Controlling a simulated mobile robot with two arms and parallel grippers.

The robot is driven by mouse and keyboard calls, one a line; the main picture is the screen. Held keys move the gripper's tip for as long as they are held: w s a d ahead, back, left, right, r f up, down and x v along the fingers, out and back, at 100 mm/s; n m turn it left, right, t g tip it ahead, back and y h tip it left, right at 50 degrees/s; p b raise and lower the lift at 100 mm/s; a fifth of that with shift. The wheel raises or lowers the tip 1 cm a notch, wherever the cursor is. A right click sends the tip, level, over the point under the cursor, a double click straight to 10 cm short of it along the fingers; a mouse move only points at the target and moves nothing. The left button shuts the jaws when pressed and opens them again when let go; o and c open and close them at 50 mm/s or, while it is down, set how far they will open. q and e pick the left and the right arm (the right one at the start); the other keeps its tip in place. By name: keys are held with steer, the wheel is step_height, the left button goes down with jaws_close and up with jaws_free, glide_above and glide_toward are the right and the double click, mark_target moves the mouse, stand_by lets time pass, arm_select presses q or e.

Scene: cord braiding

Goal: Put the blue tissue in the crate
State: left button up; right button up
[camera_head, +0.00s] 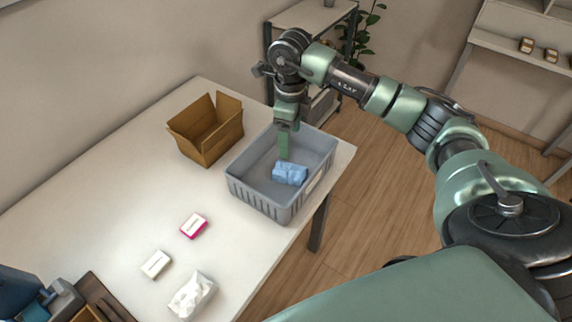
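The blue tissue (291,172) is a soft light-blue pack inside the grey crate (259,203), seen near the crate's middle right. The crate stands at the right end of the white table. My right gripper (284,157) points down into the crate, with its fingertips just above or at the blue tissue's back edge. I cannot tell whether the fingers touch it, and their gap is not visible from this angle. My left gripper is not in view.
An open cardboard box (206,130) stands left of the crate. A pink pack (193,226), a small white pack (156,264) and a white tissue pack (191,296) lie nearer on the table. Dark items (62,300) fill the lower left corner. The table's middle left is clear.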

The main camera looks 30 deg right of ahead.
step_height(320, 180, up, 8)
steer(key=b, duration=0.1)
steer(key=shift+b, duration=0.35)
steer(key=shift+f, duration=0.15)
stand_by(0.4)
